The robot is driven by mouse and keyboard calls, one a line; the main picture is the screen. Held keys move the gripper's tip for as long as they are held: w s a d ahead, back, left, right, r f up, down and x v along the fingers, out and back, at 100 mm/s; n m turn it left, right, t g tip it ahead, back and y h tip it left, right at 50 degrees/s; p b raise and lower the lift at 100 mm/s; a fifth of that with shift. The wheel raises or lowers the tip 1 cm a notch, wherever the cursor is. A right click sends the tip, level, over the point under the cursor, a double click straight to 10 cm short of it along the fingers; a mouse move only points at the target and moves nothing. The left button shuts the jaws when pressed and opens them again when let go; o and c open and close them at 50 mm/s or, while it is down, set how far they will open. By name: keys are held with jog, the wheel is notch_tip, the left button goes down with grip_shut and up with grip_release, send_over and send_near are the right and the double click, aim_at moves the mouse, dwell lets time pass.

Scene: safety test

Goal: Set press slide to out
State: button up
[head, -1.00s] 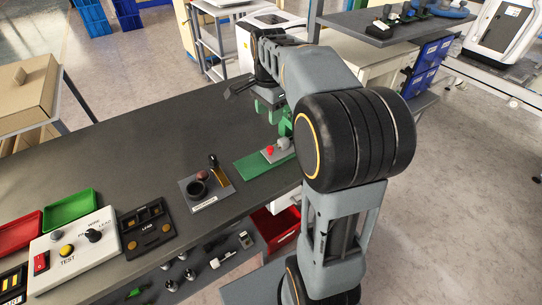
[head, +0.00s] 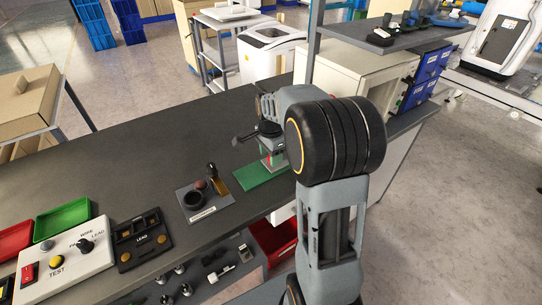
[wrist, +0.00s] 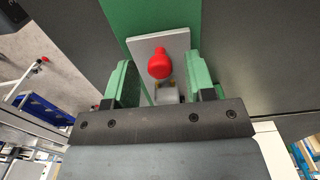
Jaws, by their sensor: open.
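The press shows in the head view as a green base (head: 252,178) on the bench, partly hidden by my arm. In the wrist view the green base (wrist: 120,14) carries a light grey slide plate (wrist: 146,46) with a red knob (wrist: 159,64). My gripper (wrist: 160,78) is open, its two green fingers to the left and right of the knob, with gaps between. Nothing is held. I cannot tell how deep the fingertips are beside the knob. In the head view my gripper (head: 270,145) is low over the press, mostly hidden by my wrist.
A grey fixture (head: 203,197) with a black ring and upright pieces stands left of the press. A white control box (head: 62,262), a black LEAD tray (head: 142,240) and a green tray (head: 62,220) are farther left. The bench top behind is clear.

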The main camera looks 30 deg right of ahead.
jog(key=shift+f, duration=0.2)
jog(key=shift+c, duration=0.4)
grip_shut()
